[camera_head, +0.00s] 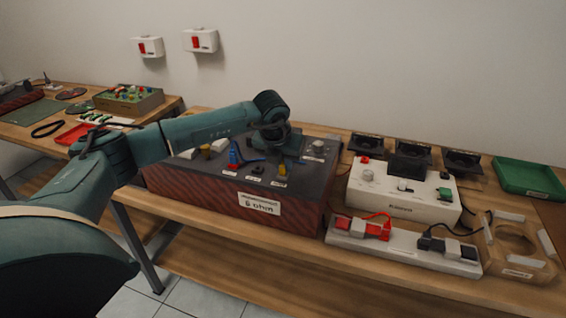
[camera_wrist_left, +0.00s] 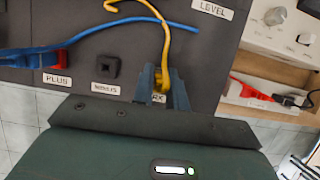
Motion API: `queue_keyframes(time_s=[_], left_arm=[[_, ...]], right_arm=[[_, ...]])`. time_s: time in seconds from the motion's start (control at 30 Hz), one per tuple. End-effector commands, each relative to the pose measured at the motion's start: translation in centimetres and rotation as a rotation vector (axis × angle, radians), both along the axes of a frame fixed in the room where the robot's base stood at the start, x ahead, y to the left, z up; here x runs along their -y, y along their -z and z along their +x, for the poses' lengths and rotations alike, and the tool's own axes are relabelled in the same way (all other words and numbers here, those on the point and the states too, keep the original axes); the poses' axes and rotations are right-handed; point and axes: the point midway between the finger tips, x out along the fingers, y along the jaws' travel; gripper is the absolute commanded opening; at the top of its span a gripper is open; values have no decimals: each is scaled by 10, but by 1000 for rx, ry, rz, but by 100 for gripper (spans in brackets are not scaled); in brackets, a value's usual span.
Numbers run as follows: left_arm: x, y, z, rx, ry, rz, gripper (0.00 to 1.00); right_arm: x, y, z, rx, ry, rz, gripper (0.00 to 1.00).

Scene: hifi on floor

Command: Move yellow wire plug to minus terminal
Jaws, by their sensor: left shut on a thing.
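The yellow wire plug (camera_wrist_left: 159,82) is at the terminal labelled RX in the left wrist view. Its yellow wire (camera_wrist_left: 165,35) loops up over the dark panel. My left gripper (camera_wrist_left: 163,90) is shut on the yellow plug, with a finger on each side. The gripper is partly hidden behind its own wrist in the head view (camera_head: 285,160). The minus terminal (camera_wrist_left: 107,67) is a black square socket with nothing in it, just left of the gripper. My right gripper is not in view.
The dark-topped box (camera_head: 225,198) stands on the wooden bench. A white device (camera_head: 405,198) and a power strip (camera_head: 405,248) with red and black plugs stand to the right.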

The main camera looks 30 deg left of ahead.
Motion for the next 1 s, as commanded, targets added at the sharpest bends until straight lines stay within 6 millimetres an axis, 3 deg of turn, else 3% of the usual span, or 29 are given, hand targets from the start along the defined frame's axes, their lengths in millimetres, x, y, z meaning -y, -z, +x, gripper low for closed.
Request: queue_keyframes(time_s=[1.0], left_arm=[[0,-9,0,1,0,-1,0]], right_arm=[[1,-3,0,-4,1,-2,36]])
